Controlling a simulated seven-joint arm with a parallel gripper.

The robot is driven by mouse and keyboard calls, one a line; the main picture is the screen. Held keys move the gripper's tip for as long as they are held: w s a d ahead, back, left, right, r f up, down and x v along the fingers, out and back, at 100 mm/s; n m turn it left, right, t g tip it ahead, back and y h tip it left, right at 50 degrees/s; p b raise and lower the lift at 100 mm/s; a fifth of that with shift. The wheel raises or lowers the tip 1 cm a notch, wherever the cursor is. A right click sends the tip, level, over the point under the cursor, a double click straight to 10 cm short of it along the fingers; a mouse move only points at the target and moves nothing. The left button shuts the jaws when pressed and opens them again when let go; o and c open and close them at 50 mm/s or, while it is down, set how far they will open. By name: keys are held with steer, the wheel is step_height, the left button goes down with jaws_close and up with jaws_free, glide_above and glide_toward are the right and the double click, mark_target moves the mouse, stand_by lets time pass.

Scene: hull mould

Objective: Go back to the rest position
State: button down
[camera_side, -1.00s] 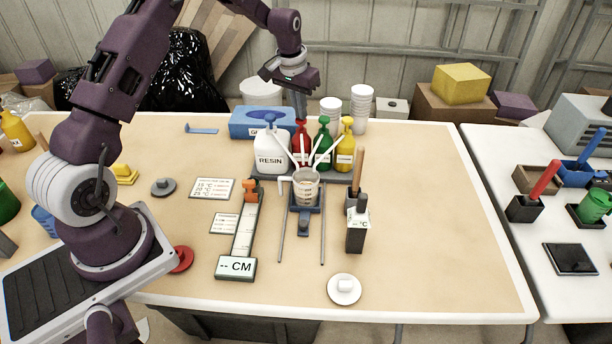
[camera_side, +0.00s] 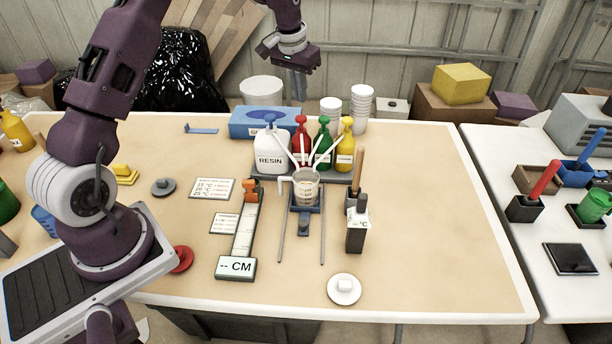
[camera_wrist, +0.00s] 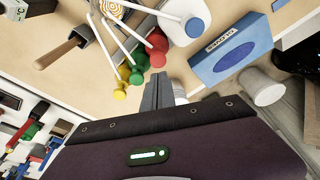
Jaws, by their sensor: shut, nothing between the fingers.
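My gripper (camera_side: 298,88) is shut and empty. It hangs in the air above the back of the table, over the area of the blue glove box and the pump bottles, touching nothing that I can see. In the wrist view my gripper fingers (camera_wrist: 158,92) are together, beside the red, green and yellow pump bottles' spouts and the blue box (camera_wrist: 230,48). The clear measuring cup (camera_side: 306,186) stands on its small stand in the middle of the table.
The resin bottle (camera_side: 271,150), red bottle (camera_side: 301,140), green bottle (camera_side: 323,145) and yellow bottle (camera_side: 346,148) stand in a row at the back. Stacked white cups (camera_side: 361,105) are right of them.

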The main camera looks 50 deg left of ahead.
step_height(320, 180, up, 3)
steer(key=shift+f, duration=0.1)
steer(key=s+d+r+m+t, duration=0.2)
steer(key=s+d+r, duration=1.1)
steer(key=s+r, duration=0.3)
steer(key=s+d+f, duration=0.2)
steer(key=s+d, duration=0.1)
steer(key=s, duration=0.7)
steer(key=s+d+f+m+t, duration=0.1)
steer(key=s+d, duration=0.2)
steer(key=s, duration=0.7)
steer(key=shift+s+f+h, duration=0.15)
steer(key=shift+f+h, duration=0.15)
steer(key=shift+f, duration=0.1)
